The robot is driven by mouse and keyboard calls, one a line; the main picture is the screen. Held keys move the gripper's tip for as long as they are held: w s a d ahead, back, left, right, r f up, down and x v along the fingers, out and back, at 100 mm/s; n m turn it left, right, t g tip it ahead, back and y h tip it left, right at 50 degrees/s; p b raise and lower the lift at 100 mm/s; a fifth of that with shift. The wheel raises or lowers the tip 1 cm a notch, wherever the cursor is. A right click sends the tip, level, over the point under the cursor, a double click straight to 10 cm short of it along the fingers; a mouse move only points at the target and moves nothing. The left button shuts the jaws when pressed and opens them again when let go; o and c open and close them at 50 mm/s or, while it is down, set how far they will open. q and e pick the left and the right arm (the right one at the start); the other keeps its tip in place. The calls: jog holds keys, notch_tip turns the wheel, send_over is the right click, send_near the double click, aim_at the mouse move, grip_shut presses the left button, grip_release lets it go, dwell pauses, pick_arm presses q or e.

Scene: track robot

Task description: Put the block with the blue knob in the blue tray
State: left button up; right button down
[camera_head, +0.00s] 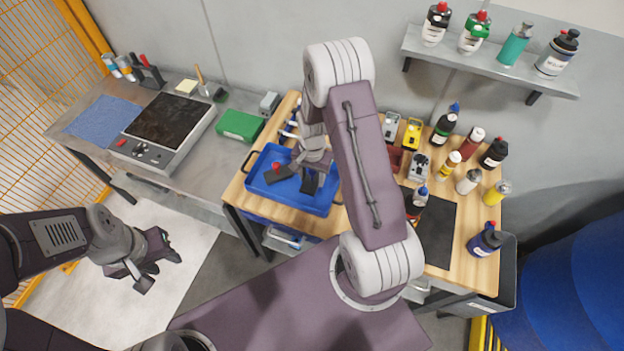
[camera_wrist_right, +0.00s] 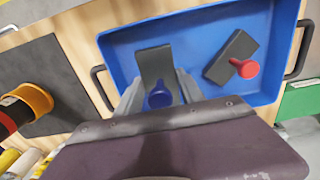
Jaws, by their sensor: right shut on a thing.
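The blue tray (camera_head: 322,208) lies on the wooden bench; it fills much of the right wrist view (camera_wrist_right: 200,30). My right gripper (camera_head: 308,172) is over the tray, shut on the block with the blue knob (camera_wrist_right: 155,66). Its fingers (camera_wrist_right: 160,92) lie on either side of the blue knob. The block is over or in the tray; I cannot tell whether it touches the floor. A dark block with a red knob (camera_wrist_right: 232,56) lies in the tray beside it, also in the head view (camera_head: 277,175). My left gripper (camera_head: 158,268) is open and empty, away from the bench.
Several bottles (camera_head: 468,180) and a dark mat (camera_head: 440,225) are on the bench's right side. A green box (camera_head: 240,125) and a hotplate (camera_head: 165,125) stand on the grey table at left. A shelf with bottles (camera_head: 490,60) hangs above.

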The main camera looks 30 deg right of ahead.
aim_at(313, 182)
jog(key=shift+w+d+f, duration=0.35)
jog(key=shift+w+d, duration=0.15)
notch_tip(313, 182, down, 4)
jog(key=shift+s+a+r+p, duration=0.1)
jog(key=shift+r+p, duration=0.1)
jog(key=shift+p, duration=0.25)
jog(key=shift+f, duration=0.25)
jog(key=shift+f, duration=0.15)
jog(key=c, duration=0.7)
grip_release()
